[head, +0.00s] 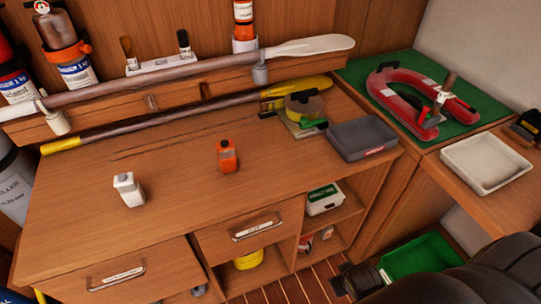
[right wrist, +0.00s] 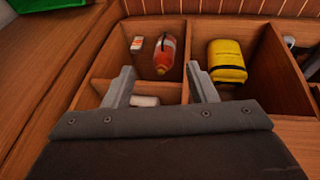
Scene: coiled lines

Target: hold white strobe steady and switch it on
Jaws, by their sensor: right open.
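The white strobe (head: 129,190), a small block with a dark top piece, stands upright on the wooden worktop at the left in the head view. No gripper is near it. Whether it is lit cannot be told. My right gripper (right wrist: 161,84) is open and empty in the right wrist view, its two grey fingers apart above a compartmented wooden space. My left gripper is in neither view.
An orange device (head: 227,157) stands on the worktop right of the strobe. A grey bin (head: 362,139) and tape roll (head: 304,104) are at its right end. Paddles lie along the back. A red bottle (right wrist: 164,55) and yellow pouch (right wrist: 227,61) sit in compartments.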

